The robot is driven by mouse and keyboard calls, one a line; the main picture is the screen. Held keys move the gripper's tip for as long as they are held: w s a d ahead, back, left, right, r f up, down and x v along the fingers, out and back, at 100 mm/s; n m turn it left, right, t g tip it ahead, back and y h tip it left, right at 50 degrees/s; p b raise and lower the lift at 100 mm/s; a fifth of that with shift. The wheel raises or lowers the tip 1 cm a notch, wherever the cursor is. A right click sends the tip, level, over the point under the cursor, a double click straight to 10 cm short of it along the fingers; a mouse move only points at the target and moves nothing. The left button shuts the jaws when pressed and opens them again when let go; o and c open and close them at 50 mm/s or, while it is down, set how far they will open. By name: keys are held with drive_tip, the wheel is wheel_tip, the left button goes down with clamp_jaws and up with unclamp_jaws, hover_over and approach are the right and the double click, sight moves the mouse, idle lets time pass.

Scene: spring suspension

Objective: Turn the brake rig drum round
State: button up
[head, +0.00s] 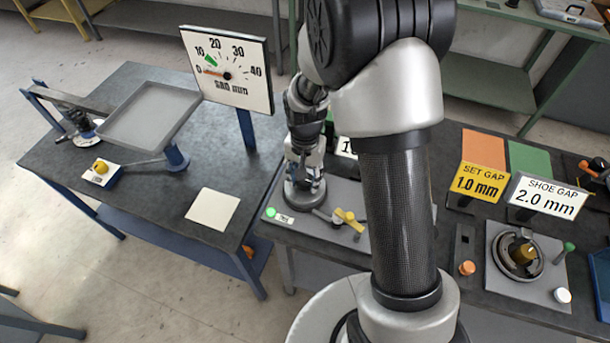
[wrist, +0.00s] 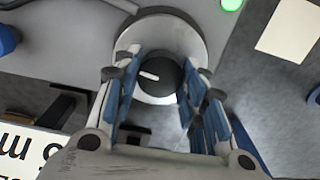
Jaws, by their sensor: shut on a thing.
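My gripper (head: 305,180) points down over a round grey drum-like base (head: 303,198) on the middle grey plate. In the wrist view my gripper (wrist: 158,85) has its blue-padded fingers on both sides of a dark round knob (wrist: 158,80) and is shut on it. The knob has a short white mark pointing to the upper left in that view. The pale round base (wrist: 180,40) shows around and behind the knob. Another round device (head: 522,255), a dark ring with a brass-coloured middle, sits on the right plate by the SHOE GAP 2.0 mm sign (head: 545,197).
A green light (head: 271,212) and a yellow cross handle (head: 347,220) are on the middle plate. My arm hides part of that plate and a sign behind it. A dial board (head: 228,75) and a grey tray (head: 150,115) stand on the left table. A yellow SET GAP sign (head: 480,180) stands right.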

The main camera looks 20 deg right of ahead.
idle(0.3)
drive_tip(key=o, duration=1.1)
drive_tip(key=shift+c, duration=0.2)
wheel_tip(320, 180, up, 12)
idle(0.4)
